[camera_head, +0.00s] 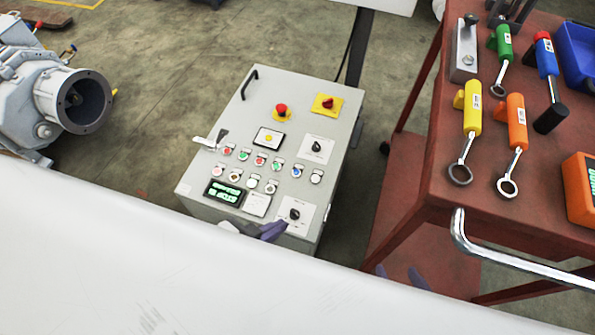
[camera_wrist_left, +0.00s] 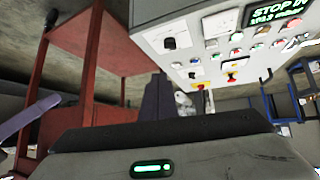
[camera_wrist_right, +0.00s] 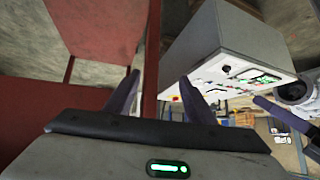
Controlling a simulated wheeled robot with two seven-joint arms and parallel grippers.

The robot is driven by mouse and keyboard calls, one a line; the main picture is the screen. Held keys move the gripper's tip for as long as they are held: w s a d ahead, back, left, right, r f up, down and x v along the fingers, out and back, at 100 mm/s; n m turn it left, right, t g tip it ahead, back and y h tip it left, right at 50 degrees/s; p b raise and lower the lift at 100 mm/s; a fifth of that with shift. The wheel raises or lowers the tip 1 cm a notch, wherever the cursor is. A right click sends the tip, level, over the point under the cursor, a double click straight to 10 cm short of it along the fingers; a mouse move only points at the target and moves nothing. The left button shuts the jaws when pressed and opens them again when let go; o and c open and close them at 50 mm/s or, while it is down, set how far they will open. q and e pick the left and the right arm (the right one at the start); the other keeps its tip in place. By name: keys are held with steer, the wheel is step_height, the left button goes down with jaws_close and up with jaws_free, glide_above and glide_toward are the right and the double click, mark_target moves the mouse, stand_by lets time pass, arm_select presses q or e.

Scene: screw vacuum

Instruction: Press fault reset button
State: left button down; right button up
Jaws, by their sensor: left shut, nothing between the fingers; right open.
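The fault reset button is among the small buttons on the sloped panel of a grey control box (camera_head: 232,112). The labels are too small to read. The coloured button rows (camera_head: 262,160) include a blue button (camera_head: 298,171). My left gripper (camera_head: 270,231) is shut and empty, over or beside the lower rotary switch (camera_head: 294,214) at the panel's near edge; contact cannot be told. Its fingers rise together in the left wrist view (camera_wrist_left: 158,95). My right gripper (camera_head: 399,275) is open and empty, low beside the red cart; its parted fingers show in the right wrist view (camera_wrist_right: 162,98).
A red emergency stop (camera_head: 281,110), a yellow-backed switch (camera_head: 327,104) and a green-lit display (camera_head: 224,193) share the panel. The red tool cart (camera_head: 430,185) stands right. A metal pump (camera_head: 50,95) stands left. A white surface (camera_head: 150,260) covers the foreground.

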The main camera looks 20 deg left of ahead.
arm_select(q)
steer(key=w+d+f+m+h+b, duration=0.1)
steer(key=w+d+m+h+b, duration=0.15)
steer(key=w+m, duration=0.6)
steer(key=m+y+b, duration=0.2)
glide_above(296, 172)
steer(key=s, duration=0.1)
steer(key=shift+a+r+g, duration=0.25)
steer(key=shift+a+g, duration=0.05)
steer(key=shift+a, duration=0.05)
arm_select(e)
steer(key=f, duration=0.2)
steer(key=shift+w+a+f, duration=0.1)
steer(key=shift+a+f, duration=0.15)
steer(key=shift+f, duration=0.15)
arm_select(q)
steer(key=shift+s+f, duration=0.1)
arm_select(e)
steer(key=shift+f, duration=0.15)
